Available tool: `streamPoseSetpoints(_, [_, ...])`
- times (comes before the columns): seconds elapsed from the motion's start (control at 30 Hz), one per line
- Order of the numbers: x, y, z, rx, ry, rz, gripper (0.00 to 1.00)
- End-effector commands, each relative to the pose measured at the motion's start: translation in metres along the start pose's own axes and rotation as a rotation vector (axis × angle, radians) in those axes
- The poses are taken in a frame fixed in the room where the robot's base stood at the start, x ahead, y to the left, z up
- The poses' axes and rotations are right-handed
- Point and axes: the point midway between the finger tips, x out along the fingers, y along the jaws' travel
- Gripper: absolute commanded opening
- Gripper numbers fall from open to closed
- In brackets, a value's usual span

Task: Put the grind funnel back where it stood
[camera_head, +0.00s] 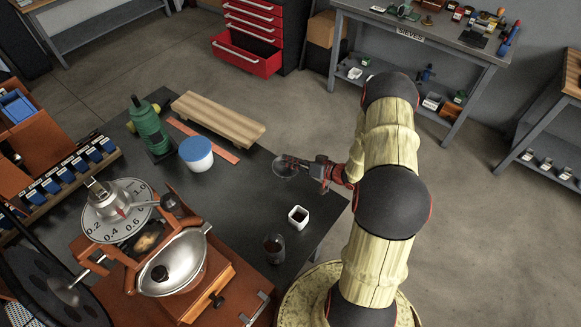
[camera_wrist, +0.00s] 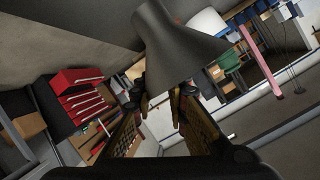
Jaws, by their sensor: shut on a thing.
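The grind funnel (camera_wrist: 180,48) is a dark grey cone in the wrist view, tilted in the picture, with its narrow end toward the top. My gripper (camera_wrist: 162,103) is shut on it, one finger on each side; the contact is partly hidden. In the head view the funnel (camera_head: 284,168) looks like a small, dim grey round shape. My gripper (camera_head: 312,169) holds it from the right, over or near the right part of the dark table (camera_head: 240,218). I cannot tell how high above the table it is.
A white square cup (camera_head: 298,217) and a dark glass (camera_head: 274,249) stand near the table's front right.

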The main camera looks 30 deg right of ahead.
Motion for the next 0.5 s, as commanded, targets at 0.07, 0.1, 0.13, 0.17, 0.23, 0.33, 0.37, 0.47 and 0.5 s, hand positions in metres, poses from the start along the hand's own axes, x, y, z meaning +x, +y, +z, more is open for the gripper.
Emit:
streamPoseSetpoints(0.07, [0.005,0.005,0.003,0.001,-0.001,-0.001,0.00])
streamPoseSetpoints(0.1, [0.009,0.009,0.005,0.000,-0.001,-0.001,0.00])
streamPoseSetpoints(0.13, [0.011,0.011,0.009,0.001,-0.001,-0.001,0.00])
streamPoseSetpoints(0.17, [0.012,0.014,0.013,0.001,-0.001,0.000,0.00])
streamPoseSetpoints(0.23, [0.016,0.019,0.023,0.003,-0.002,0.000,0.00])
streamPoseSetpoints(0.33, [0.018,0.023,0.028,0.001,-0.001,0.000,0.00])
streamPoseSetpoints(0.37, [0.018,0.023,0.028,0.001,-0.001,0.000,0.00])
streamPoseSetpoints(0.47, [0.017,0.023,0.027,0.000,-0.001,0.000,0.00])
streamPoseSetpoints(0.5, [0.017,0.022,0.026,0.000,-0.001,0.000,0.00])
